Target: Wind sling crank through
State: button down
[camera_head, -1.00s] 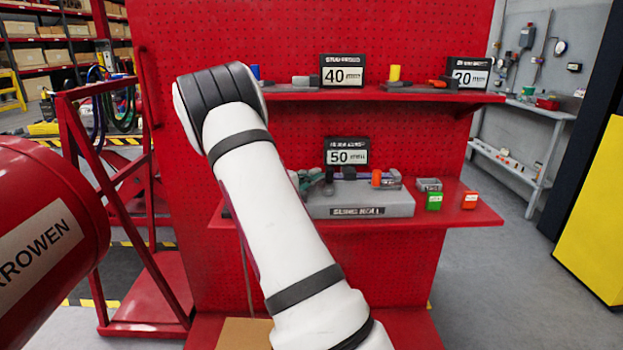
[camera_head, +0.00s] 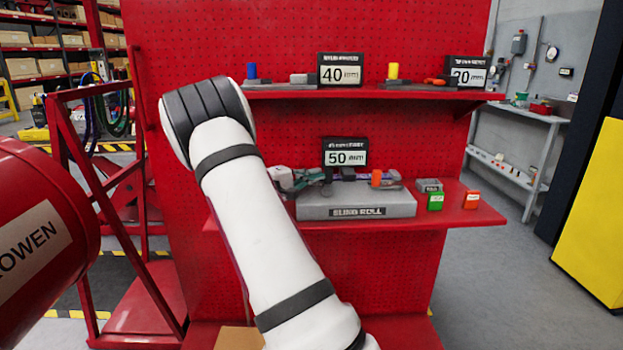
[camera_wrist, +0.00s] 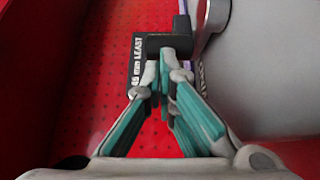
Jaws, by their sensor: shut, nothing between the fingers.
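A grey block labelled like "SLING ROLL" (camera_head: 355,205) sits on the middle red shelf. Small dark parts and an orange knob (camera_head: 376,178) stand on top of it, under a 50 mm sign (camera_head: 346,152). I cannot tell for sure which part is the crank. My gripper (camera_head: 318,177), with teal fingers, reaches in over the block's left end. In the wrist view my gripper (camera_wrist: 166,65) is shut and empty, its tips close to a black block (camera_wrist: 168,42); contact is unclear. A purple strap (camera_wrist: 183,8) and a grey rounded post (camera_wrist: 208,18) are beside it.
The upper shelf (camera_head: 430,95) holds 40 and 20 signs. A red drum (camera_head: 40,215) is close at the left. Floor at the right is open before a yellow panel (camera_head: 597,220).

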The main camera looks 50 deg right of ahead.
jog(key=shift+s+d+m+g+y+b, duration=0.1)
jog(key=shift+d+m+g+y+b, duration=0.3)
jog(key=shift+m+g+b, duration=0.4)
jog(key=shift+s+d+m+g+y+b, duration=0.1)
jog(key=shift+d+m+g+y+b, duration=0.25)
jog(key=shift+g+b, duration=0.7)
jog(key=shift+s+d, duration=0.15)
jog(key=shift+d, duration=0.05)
dwell(1.4)
dwell(0.3)
jog(key=v, duration=1.2)
jog(key=shift+r, duration=0.1)
